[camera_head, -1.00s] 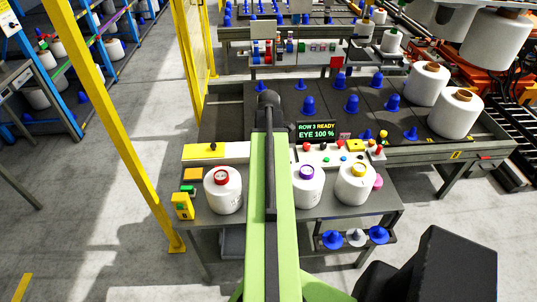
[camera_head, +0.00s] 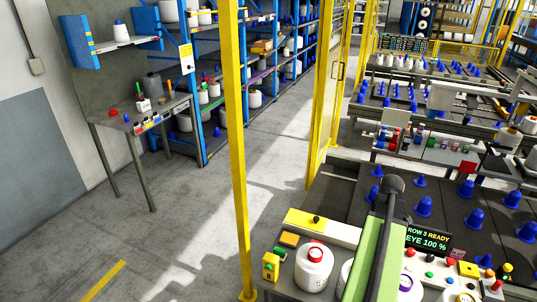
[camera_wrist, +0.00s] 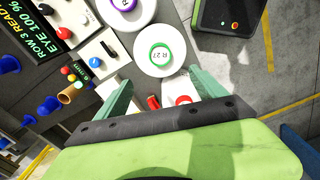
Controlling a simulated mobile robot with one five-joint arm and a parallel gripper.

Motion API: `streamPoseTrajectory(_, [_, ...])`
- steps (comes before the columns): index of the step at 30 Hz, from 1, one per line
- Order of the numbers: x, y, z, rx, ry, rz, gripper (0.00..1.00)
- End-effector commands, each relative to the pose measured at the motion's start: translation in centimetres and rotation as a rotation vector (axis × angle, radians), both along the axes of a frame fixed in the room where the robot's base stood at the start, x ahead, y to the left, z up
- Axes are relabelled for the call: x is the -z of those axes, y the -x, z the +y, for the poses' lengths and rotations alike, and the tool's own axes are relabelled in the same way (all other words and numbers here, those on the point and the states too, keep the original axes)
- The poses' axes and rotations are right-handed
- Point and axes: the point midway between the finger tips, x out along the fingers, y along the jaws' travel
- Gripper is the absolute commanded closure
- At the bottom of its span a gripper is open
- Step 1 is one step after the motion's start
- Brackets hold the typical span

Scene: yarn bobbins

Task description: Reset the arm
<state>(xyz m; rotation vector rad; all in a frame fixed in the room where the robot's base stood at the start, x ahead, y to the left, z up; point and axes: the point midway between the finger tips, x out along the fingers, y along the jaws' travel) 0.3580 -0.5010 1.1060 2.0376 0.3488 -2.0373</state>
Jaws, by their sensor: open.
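My green arm (camera_head: 372,262) reaches out over the bobbin table at the lower right of the head view, ending in a dark joint (camera_head: 393,184). My gripper is hidden there. In the wrist view my gripper (camera_wrist: 160,77) is open, its two green fingers apart with nothing held between them. A white bobbin with a green ring (camera_wrist: 160,54) shows beyond and between the fingertips. A red-ringed bobbin (camera_wrist: 182,100) is partly hidden by the gripper body. A purple-ringed bobbin (camera_wrist: 124,4) is at the top edge.
The table carries a red-topped bobbin (camera_head: 314,270), a control panel and a display (camera_head: 428,238) reading "ROW 3 READY, EYE 100 %". Blue cones (camera_head: 424,206) stand behind. A yellow post (camera_head: 236,150) rises left of the table. Grey floor (camera_head: 150,240) is open further left.

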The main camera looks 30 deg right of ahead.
Motion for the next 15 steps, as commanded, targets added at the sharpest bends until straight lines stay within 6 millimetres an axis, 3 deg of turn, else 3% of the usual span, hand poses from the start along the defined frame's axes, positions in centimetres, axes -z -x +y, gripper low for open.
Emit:
streamPoseTrajectory(2, [0.5,-1.0,0.7,-0.021,0.0,0.0,0.19])
streamPoseTrajectory(5, [1.9,-5.1,3.5,-0.106,0.0,-0.001,0.19])
streamPoseTrajectory(8, [3.9,-11.1,9.2,-0.246,0.0,0.0,0.19])
streamPoseTrajectory(9, [4.7,-13.3,12.0,-0.307,0.0,0.0,0.19])
streamPoseTrajectory(11, [5.8,-16.2,16.3,-0.397,0.0,0.0,0.19])
streamPoseTrajectory(15, [8.3,-21.1,27.2,-0.525,0.0,0.0,0.19])
